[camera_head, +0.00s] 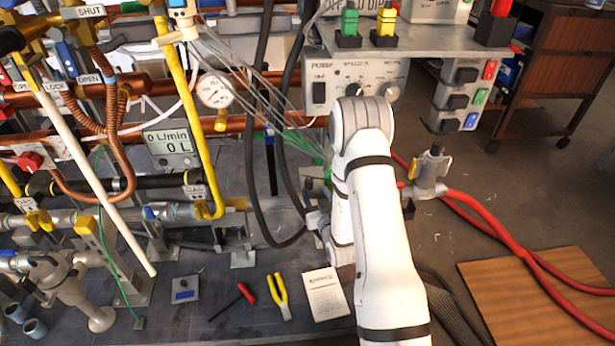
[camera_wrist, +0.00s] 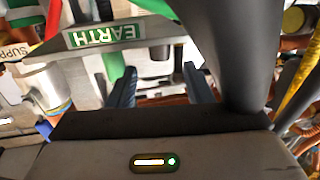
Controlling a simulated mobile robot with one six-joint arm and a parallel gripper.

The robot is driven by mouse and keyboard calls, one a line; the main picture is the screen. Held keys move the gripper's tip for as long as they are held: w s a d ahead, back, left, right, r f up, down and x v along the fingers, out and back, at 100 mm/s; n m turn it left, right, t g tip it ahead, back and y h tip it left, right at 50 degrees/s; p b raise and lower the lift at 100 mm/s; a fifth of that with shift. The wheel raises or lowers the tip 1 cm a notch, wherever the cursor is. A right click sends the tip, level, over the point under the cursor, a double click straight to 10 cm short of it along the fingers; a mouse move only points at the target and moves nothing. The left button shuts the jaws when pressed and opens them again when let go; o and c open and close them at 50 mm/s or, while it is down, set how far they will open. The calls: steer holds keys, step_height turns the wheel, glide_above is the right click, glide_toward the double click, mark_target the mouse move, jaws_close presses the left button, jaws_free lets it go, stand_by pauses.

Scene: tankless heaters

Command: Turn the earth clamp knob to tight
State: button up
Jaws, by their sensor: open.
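In the wrist view, my gripper (camera_wrist: 160,78) is open, with its two dark blue-grey fingers apart. A green and white EARTH label (camera_wrist: 105,35) is fixed just beyond the left finger, upside down in this view. Pale and dark metal parts (camera_wrist: 155,68) lie beyond the gap between the fingers. I cannot tell whether the earth clamp knob is among them, or its setting. A green strip runs down near the left finger. In the head view my own white arm hides most of the work spot, and I cannot make out the gripper or the knob there.
A thick dark hose (camera_wrist: 232,50) passes close by the right finger. In the head view, yellow gas pipe (camera_head: 190,120), black hoses (camera_head: 257,150) and grey wires crowd left of my arm. A pump box (camera_head: 355,85) stands behind it. Pliers (camera_head: 281,297) and a booklet (camera_head: 326,294) lie on the bench.

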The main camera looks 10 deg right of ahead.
mark_target(310, 183)
steer(key=w, duration=0.4)
steer(key=w+a+b, duration=0.1)
steer(key=w, duration=0.2)
steer(key=shift+s, duration=0.1)
steer(key=shift+c, duration=0.5)
steer(key=c, duration=0.9)
steer(key=shift+o, duration=0.2)
